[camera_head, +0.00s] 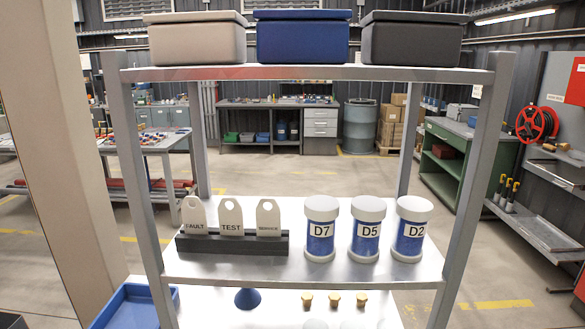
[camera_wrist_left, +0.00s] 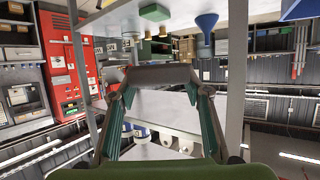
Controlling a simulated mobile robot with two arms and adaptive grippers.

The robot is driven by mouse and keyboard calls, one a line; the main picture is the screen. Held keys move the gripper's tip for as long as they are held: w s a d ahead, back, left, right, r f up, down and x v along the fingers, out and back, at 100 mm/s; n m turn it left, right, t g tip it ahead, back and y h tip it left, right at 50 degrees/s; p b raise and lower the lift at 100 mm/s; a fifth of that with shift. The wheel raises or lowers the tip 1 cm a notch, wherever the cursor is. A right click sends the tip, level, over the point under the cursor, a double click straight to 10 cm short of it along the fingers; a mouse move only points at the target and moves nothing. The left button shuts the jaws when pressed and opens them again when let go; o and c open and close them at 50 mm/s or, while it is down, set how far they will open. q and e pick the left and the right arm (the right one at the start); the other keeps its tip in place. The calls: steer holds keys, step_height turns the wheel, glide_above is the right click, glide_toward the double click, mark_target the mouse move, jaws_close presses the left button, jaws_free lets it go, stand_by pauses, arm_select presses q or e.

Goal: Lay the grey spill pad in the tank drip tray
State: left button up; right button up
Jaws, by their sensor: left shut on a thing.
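In the left wrist view, which is tilted and upside down, my left gripper (camera_wrist_left: 162,80) has its two fingers on either side of a dark grey slab-like thing (camera_wrist_left: 162,73). It spans the gap between the fingertips, held clear of the shelf. It looks like the grey spill pad, seen edge-on. A blue tray (camera_head: 136,308) shows partly at the lower left of the head view, beside the rack; I cannot tell whether it is the tank drip tray. My grippers do not show in the head view.
A metal rack (camera_head: 300,75) fills the middle, with lidded boxes (camera_head: 300,42) on top. Its middle shelf (camera_head: 235,268) holds three tags (camera_head: 231,217) in a dark holder and three labelled jars (camera_head: 365,230). A blue funnel (camera_head: 247,298) is below. Open floor (camera_head: 480,270) lies right.

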arm_select(q)
steer(key=s+d+r+m+g+h, duration=0.2)
steer(key=s+r+m+g+h, duration=0.1)
steer(key=r, duration=0.6)
steer(key=shift+s+d+m, duration=0.25)
steer(key=shift+s+m, duration=0.25)
steer(key=shift+s, duration=0.3)
steer(key=shift+f, duration=0.1)
